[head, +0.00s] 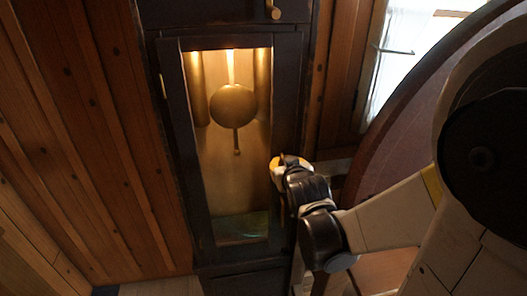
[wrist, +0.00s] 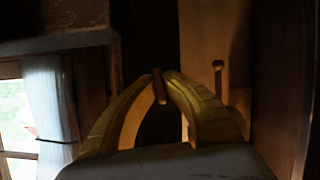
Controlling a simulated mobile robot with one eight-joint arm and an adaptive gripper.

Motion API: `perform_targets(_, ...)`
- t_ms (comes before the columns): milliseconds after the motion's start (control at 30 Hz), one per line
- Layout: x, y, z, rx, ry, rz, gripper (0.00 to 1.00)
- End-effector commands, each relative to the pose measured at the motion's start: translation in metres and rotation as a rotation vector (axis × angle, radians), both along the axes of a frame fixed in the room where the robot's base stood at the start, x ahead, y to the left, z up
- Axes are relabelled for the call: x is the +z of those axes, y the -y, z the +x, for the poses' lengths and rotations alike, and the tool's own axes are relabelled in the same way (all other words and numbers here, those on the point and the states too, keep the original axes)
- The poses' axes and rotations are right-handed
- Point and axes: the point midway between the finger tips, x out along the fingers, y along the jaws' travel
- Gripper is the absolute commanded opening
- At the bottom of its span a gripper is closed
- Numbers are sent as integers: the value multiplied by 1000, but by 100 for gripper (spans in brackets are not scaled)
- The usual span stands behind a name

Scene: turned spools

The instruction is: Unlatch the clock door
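The clock door (head: 188,150) is a dark frame around a glass pane in a tall dark case, and it looks closed. A gold pendulum (head: 233,105) hangs behind the glass. My gripper (head: 276,163) is at the right side of the door frame, at about mid-height. In the wrist view my yellow fingers (wrist: 158,76) come together at their tips on a small brownish latch (wrist: 160,88), which shows between them against the dark frame. The gripper hides the latch in the head view.
A small knob (head: 272,10) is on the case above the door. A curtained window (head: 405,55) and a large round brown surface (head: 400,130) are to the right, close to my arm. Wood-panelled wall (head: 80,130) is on the left.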

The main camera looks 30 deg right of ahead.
Motion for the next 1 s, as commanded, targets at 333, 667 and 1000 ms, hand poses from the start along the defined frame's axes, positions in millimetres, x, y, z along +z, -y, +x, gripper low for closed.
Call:
perform_targets(333,0,0,0,0,36,121,0)
perform_targets(667,0,0,0,0,41,141,0)
perform_targets(1000,0,0,0,0,40,140,30)
